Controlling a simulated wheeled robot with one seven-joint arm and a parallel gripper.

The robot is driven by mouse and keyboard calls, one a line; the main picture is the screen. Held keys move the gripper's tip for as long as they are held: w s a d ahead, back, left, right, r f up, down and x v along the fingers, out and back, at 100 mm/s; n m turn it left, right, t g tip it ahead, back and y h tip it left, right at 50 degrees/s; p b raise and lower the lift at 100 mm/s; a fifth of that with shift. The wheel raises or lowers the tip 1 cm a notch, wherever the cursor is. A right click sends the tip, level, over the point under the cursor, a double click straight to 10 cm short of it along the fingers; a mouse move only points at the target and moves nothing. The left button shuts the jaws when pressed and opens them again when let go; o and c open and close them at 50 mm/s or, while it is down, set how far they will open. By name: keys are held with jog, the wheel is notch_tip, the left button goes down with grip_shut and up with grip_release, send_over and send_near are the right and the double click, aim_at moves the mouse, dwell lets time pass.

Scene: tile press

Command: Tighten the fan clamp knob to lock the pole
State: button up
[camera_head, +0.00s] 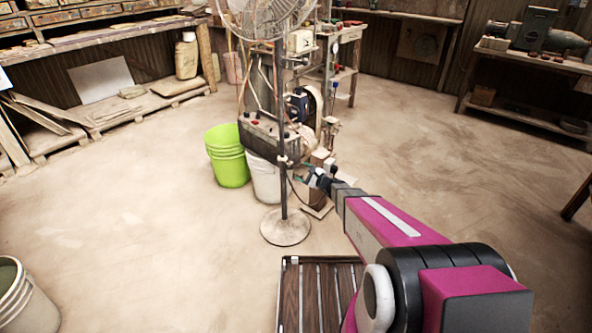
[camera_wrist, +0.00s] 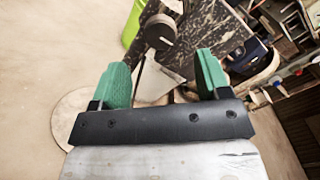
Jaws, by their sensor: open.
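The fan (camera_head: 262,18) stands on a thin dark pole (camera_head: 284,195) with a round base (camera_head: 286,228). A small clamp (camera_head: 283,161) sits partway up the pole; its knob is too small to make out there. In the wrist view, a dark round knob (camera_wrist: 160,31) shows just beyond and between the fingertips, near the top. My gripper (camera_head: 306,172) is just right of the pole at about clamp height. Its two green fingers (camera_wrist: 164,72) are spread wide, with nothing between them. The knob appears apart from both fingers.
A green bucket (camera_head: 228,160) and a white bucket (camera_head: 263,178) stand left of and behind the pole. The press machine (camera_head: 268,140) is close behind it. A slatted wooden rack (camera_head: 318,290) lies in front. Open floor (camera_head: 130,230) spreads to the left and right.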

jog(key=shift+v, duration=1.45)
